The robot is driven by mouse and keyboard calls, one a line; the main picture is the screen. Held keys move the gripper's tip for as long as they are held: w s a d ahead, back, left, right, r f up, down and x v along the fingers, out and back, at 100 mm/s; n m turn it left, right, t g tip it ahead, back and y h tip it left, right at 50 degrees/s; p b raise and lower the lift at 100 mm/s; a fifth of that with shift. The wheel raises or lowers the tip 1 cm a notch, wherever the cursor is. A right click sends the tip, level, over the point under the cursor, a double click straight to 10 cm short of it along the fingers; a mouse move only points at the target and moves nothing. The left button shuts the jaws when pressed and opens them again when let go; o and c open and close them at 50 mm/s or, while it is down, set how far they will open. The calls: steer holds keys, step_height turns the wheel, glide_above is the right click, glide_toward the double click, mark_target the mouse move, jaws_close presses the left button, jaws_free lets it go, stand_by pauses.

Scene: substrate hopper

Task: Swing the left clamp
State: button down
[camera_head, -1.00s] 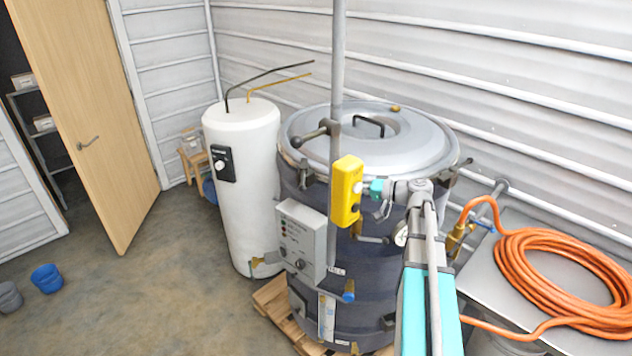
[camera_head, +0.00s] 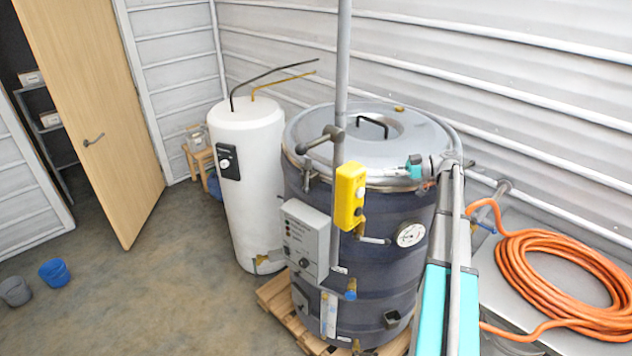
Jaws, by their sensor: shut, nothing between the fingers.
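The large dark drum (camera_head: 375,270) has a round metal lid (camera_head: 400,135) with a black handle on top. The left clamp (camera_head: 308,176) is a small grey fitting on the drum's left rim, seen just left of the vertical pole. It appears to hang upright against the side; its exact latch state is too small to tell. My gripper (camera_head: 384,174) is at the front right rim of the lid, its tip pointing left. It is shut and empty, and apart from the left clamp. My arm hides the right side of the drum.
A vertical pole (camera_head: 340,70) with a yellow control box (camera_head: 349,196) stands in front of the drum. A grey panel (camera_head: 305,240) is at its left. A white tank (camera_head: 247,180) stands behind left. A coiled orange hose (camera_head: 560,265) lies on a bench at right.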

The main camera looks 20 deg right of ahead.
steer(key=shift+d+n, duration=0.25)
steer(key=shift+n, duration=0.05)
steer(key=shift+a, duration=0.15)
steer(key=b, duration=0.5)
glide_toward(307, 174)
steer(key=s+a+f, duration=0.2)
steer(key=a, duration=0.5)
steer(key=shift+w+a, duration=0.1)
steer(key=shift+a, duration=0.35)
steer(key=shift+a, duration=0.6)
steer(key=shift+d, duration=0.15)
